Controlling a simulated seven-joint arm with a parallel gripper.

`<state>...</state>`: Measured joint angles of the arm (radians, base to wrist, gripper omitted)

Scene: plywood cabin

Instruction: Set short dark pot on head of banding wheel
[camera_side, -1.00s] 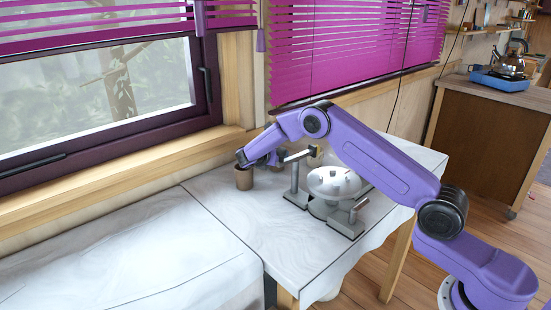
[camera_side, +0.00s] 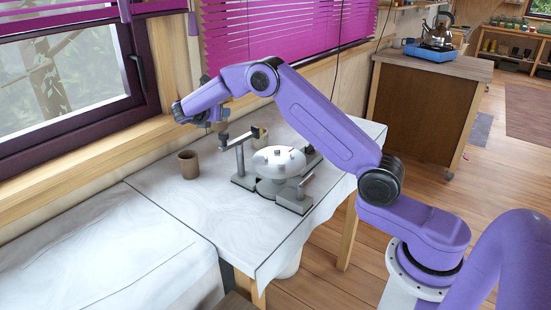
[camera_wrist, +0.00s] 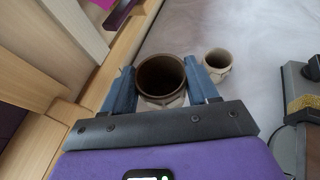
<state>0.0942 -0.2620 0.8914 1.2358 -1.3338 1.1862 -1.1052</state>
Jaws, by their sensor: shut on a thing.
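The short dark pot (camera_wrist: 162,76) is between my gripper's two blue fingers (camera_wrist: 160,84) in the wrist view. It is upright, its round mouth dark brown inside. In the side view my gripper (camera_side: 214,117) is raised above the table, left of the banding wheel and higher than its head; my arm hides most of the held pot there.
A taller brown pot (camera_side: 188,165) stands on the table left of the wheel. A grey post with a side arm (camera_side: 238,146) rises between gripper and wheel head. The window wall is close behind; the white tabletop (camera_side: 170,205) in front is clear.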

